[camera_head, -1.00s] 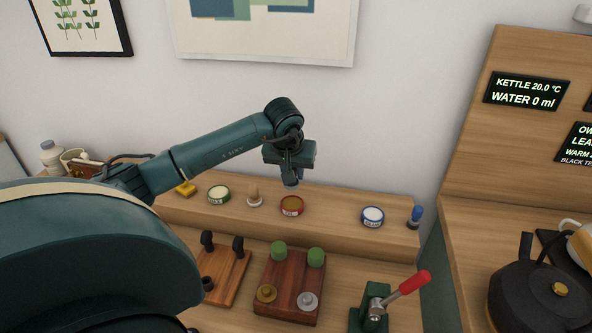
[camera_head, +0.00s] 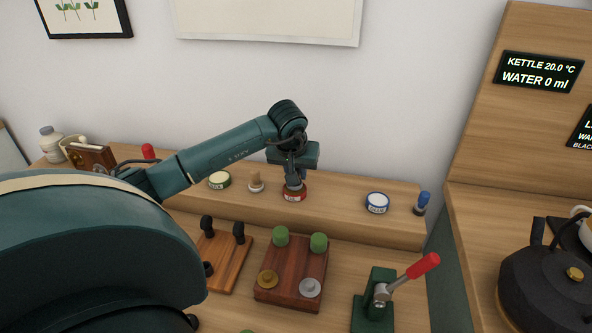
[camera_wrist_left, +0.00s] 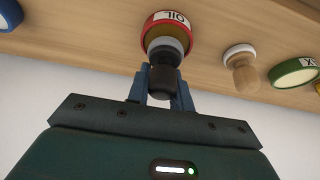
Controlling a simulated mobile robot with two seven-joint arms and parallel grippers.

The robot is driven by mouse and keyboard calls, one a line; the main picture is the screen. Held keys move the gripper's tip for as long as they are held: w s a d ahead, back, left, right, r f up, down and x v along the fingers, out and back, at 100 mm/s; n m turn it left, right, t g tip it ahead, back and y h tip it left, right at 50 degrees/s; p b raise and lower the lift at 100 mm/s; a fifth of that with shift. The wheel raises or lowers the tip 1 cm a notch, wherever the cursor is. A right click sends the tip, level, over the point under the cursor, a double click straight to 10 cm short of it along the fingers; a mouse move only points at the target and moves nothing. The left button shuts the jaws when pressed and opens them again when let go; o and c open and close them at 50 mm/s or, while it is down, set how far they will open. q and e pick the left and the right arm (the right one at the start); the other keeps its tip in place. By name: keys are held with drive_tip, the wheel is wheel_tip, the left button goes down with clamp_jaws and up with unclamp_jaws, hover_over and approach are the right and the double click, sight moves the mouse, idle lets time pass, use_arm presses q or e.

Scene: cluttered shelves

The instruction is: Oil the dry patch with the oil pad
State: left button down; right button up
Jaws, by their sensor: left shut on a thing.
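My left gripper (camera_head: 294,184) is shut on the oil pad, low over the red oil tin (camera_head: 295,197) on the raised ledge. In the left wrist view the oil pad (camera_wrist_left: 165,82) has a dark handle between the blue fingers (camera_wrist_left: 163,88) and a pale head. Its head overlaps the open mouth of the tin (camera_wrist_left: 163,20), labelled OIL; I cannot tell how deep it sits. In the head view the pad is mostly hidden by the gripper. I cannot make out the dry patch. My right gripper is not in view.
A pale-topped tin (camera_head: 219,180) and a wooden-handled pad (camera_head: 256,182) stand left of the oil tin. A blue-rimmed GLUE tin (camera_head: 377,203) stands right. Below are a dark board (camera_head: 289,274), a lighter board (camera_head: 229,262) and a red-handled clamp (camera_head: 385,295). A kettle (camera_head: 545,285) stands far right.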

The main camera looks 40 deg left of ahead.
use_arm(q)
drive_tip(key=shift+f+b, duration=0.5)
drive_tip(key=shift+f, duration=0.05)
idle(1.6)
drive_tip(key=shift+r+p, duration=2.5)
drive_tip(key=shift+r, duration=1.05)
